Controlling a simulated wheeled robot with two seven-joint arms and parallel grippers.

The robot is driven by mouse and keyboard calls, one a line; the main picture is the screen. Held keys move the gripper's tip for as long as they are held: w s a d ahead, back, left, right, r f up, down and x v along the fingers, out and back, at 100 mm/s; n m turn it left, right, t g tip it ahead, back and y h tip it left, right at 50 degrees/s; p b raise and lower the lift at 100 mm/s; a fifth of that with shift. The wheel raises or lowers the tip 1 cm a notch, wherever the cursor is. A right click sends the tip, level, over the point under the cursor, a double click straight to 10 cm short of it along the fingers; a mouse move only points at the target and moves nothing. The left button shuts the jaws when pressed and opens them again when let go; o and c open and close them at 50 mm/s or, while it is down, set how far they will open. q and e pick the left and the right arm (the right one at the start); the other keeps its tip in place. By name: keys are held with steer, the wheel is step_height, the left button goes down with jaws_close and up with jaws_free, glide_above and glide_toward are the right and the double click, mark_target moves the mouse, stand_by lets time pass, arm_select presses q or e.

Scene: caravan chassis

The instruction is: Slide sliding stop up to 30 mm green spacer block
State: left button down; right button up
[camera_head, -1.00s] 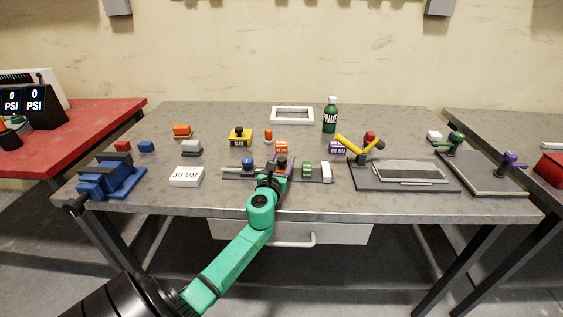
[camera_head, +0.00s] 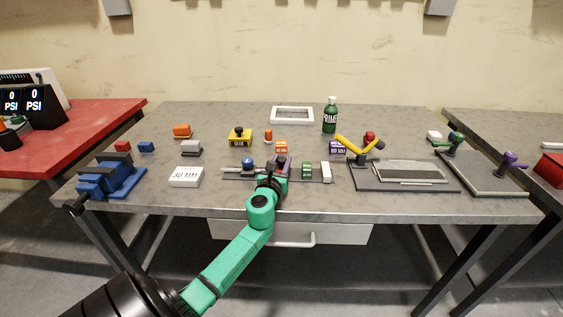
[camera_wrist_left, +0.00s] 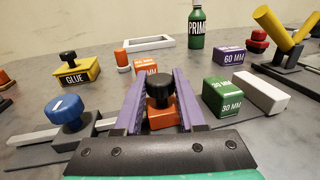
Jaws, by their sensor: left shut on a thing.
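The sliding stop, an orange block with a black knob (camera_wrist_left: 160,88), sits on the grey rail (camera_head: 232,175). My left gripper (camera_head: 278,168) is shut on it, with its purple fingers (camera_wrist_left: 160,105) on both sides of the block in the left wrist view. The 30 mm green spacer block (camera_head: 307,170) is on the rail to the right of the stop, with a gap between them; it also shows in the left wrist view (camera_wrist_left: 224,97). A white end block (camera_head: 326,172) stands right beside the green block. My right gripper is not in view.
A blue knob (camera_head: 247,163) stands on the rail's left part. Behind are a yellow glue block (camera_head: 240,138), an orange block (camera_head: 281,147) and a purple 60 mm block (camera_head: 338,147). A fixture with yellow handles (camera_head: 352,145) lies to the right.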

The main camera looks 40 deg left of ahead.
mark_target(307, 166)
arm_select(q)
steer(key=shift+f, duration=0.15)
stand_by(0.3)
steer(key=shift+d, duration=0.1)
steer(key=w+d, duration=0.1)
steer(key=d, duration=0.1)
steer(key=w+d, duration=0.3)
steer(key=d, duration=0.1)
steer(key=shift+w+d, duration=0.15)
steer(key=shift+w, duration=0.25)
steer(key=c, duration=0.5)
jaws_free()
steer(key=shift+s, duration=0.1)
